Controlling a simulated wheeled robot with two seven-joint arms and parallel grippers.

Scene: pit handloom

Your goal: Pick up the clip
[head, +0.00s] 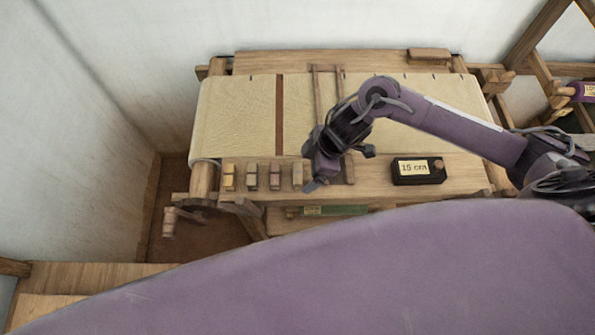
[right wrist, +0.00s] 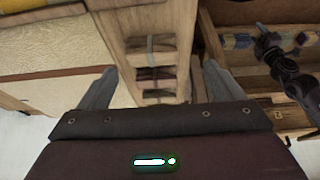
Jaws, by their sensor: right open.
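Several small wooden clips stand in a row on the loom's front beam, each with a band across it. In the head view the rightmost clip (head: 297,175) is closest to my right gripper (head: 313,184), which hangs just to its right. In the right wrist view the clips line up between the open fingers of the right gripper (right wrist: 160,68). The far clip (right wrist: 150,43) and the middle clip (right wrist: 152,73) show clearly; the near clip (right wrist: 158,94) is partly hidden by the gripper body. The gripper holds nothing.
A black box labelled "15 cm" (head: 418,170) sits on the beam to the right. Cream cloth (head: 235,115) with a brown stripe stretches behind the clips. A wooden crank handle (head: 169,222) sticks out at the left. A green piece (head: 345,210) lies below the beam.

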